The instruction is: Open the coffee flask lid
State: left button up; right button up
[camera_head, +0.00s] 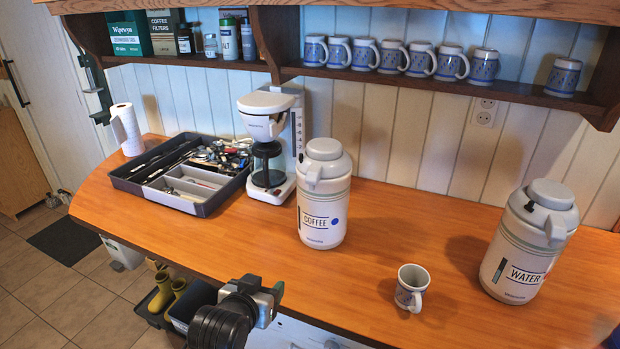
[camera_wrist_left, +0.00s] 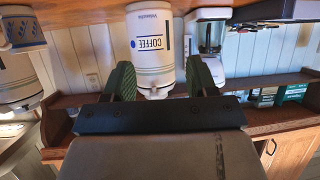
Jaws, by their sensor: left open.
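The white coffee flask (camera_head: 325,210), labelled COFFEE with a blue dot, stands upright on the wooden counter. Its rounded lid (camera_head: 324,150) sits on top and looks closed, with the spout towards the front left. My left gripper (camera_head: 262,288) is open and empty at the counter's front edge, in front of and below the flask, apart from it. In the left wrist view, which is upside down, the flask (camera_wrist_left: 150,45) shows beyond and between the two green-padded fingers (camera_wrist_left: 160,82). There the gripper body hides part of the lid area. My right gripper is not in view.
A blue-patterned mug (camera_head: 411,288) and the WATER flask (camera_head: 528,243) stand to the right. A coffee maker (camera_head: 268,150) stands close behind left, beside the utensil tray (camera_head: 207,207). A shelf of mugs (camera_head: 400,83) hangs above. The counter in front of the flask is clear.

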aim_at(311, 176)
pick_arm(q)
jog(key=w+d+r+t+h, duration=0.1)
jog(key=w+d+r+t, duration=0.1)
jog(key=w+r, duration=0.4)
jog(key=w+d+r+t+h, duration=0.1)
jog(key=w+d+r+t, duration=0.25)
jog(key=r, duration=0.35)
jog(key=shift+m+g, duration=0.3)
jog(key=shift+g, duration=0.05)
jog(key=x, duration=0.3)
jog(key=p+x, duration=0.1)
jog(key=x, duration=0.3)
jog(key=a+p+x, duration=0.1)
jog(key=x, duration=0.3)
jog(key=shift+w+d+r, duration=0.1)
jog(key=shift+w, duration=0.15)
grip_shut()
jog(key=shift+p, duration=0.35)
